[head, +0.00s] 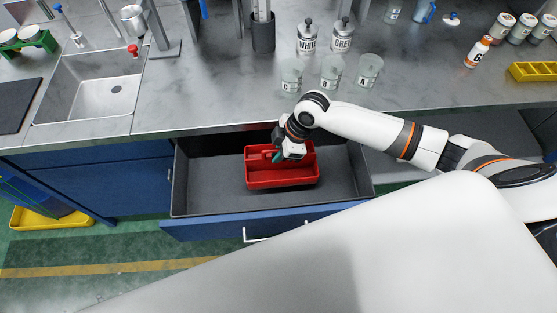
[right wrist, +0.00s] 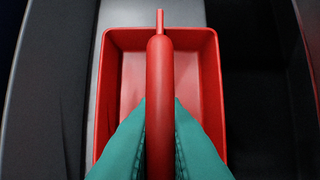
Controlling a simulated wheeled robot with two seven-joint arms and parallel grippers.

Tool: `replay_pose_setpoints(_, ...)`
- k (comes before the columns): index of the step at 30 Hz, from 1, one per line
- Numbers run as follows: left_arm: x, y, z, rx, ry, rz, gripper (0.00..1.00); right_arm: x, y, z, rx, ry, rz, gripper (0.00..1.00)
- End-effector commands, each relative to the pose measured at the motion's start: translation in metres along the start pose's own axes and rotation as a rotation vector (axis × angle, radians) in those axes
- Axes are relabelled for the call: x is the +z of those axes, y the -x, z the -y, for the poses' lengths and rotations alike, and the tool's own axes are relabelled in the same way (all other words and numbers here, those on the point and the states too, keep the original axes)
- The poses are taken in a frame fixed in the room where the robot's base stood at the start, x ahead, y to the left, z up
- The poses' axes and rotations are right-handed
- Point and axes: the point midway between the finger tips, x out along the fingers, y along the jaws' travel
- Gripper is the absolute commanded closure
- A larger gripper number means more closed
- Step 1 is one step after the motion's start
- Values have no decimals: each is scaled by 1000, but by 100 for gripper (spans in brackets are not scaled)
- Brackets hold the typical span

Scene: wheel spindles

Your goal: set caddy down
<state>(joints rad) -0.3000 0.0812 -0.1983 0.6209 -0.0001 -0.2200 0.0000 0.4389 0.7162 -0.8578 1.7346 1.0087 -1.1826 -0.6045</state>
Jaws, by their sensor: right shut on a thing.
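The red caddy (head: 283,176) is a tray with a raised central handle. It is in or over the open drawer (head: 215,185) below the counter; I cannot tell whether it touches the drawer floor. In the head view my right gripper (head: 279,156) is at the caddy's handle from above. In the right wrist view, its teal fingers (right wrist: 160,145) are shut on the red handle (right wrist: 160,85), one finger on each side. The caddy's tray (right wrist: 208,100) looks empty where it shows. My left gripper is not in view.
The drawer's dark floor is clear on both sides of the caddy. The drawer wall (right wrist: 45,90) runs along the left in the right wrist view. Cups (head: 331,72), bottles (head: 307,38) and a sink (head: 95,85) are on the counter above. A yellow tray (head: 535,72) sits far right.

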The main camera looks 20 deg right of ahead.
Motion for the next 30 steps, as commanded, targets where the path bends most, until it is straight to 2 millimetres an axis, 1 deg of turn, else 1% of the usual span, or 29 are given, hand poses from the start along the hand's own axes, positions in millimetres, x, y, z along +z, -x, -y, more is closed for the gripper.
replay_pose_setpoints(4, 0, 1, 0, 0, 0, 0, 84, -4, -11, -1, 2, -1, 0, 100)
replay_pose_setpoints(9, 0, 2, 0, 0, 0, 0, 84, -14, -35, 0, 3, -3, 1, 100)
replay_pose_setpoints(12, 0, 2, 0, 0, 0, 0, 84, -17, -43, 0, 1, -1, 1, 100)
replay_pose_setpoints(20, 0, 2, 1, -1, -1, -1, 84, -18, -45, 0, 0, 0, 1, 100)
replay_pose_setpoints(24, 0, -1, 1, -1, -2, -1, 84, -20, -48, 0, 0, 0, 1, 100)
replay_pose_setpoints(25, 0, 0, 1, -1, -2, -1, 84, -20, -48, 0, 1, 0, 0, 86)
replay_pose_setpoints(27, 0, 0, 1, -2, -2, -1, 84, -19, -48, 0, 1, 0, 0, 75)
replay_pose_setpoints(28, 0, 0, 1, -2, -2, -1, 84, -20, -48, 0, 1, 0, 0, 70)
replay_pose_setpoints(29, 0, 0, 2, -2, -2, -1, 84, -19, -48, 0, 1, 0, 0, 68)
replay_pose_setpoints(30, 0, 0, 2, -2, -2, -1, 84, -20, -48, 0, 1, 0, 0, 68)
